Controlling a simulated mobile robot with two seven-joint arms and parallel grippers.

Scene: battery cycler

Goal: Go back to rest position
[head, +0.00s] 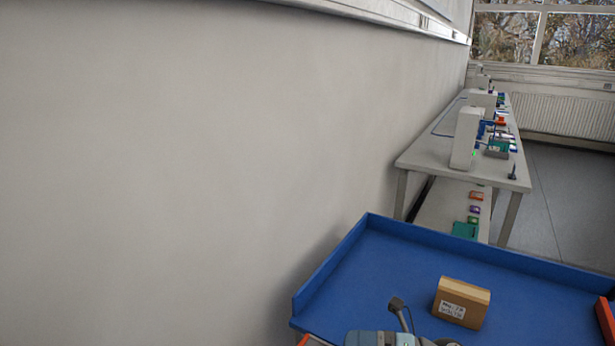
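Neither of my grippers can be made out in the head view, so I cannot see whether they are open or holding anything. At the bottom edge a blue-grey and silver rounded object (380,339) is cut off by the frame. A dark plug-like piece on a grey stalk (398,304) rises beside it; I cannot tell what either is. Both show against a blue tray-like surface with raised rims (345,253). A brown cardboard box (463,302) with a white printed label sits on that surface.
A plain wall (180,150) fills the left. Beyond the blue surface stands a grey workbench (432,152) with white upright devices (466,138) and small coloured parts; its lower shelf holds several coloured items. Floor (567,190) is open at right. A red-orange object (606,320) is at the right edge.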

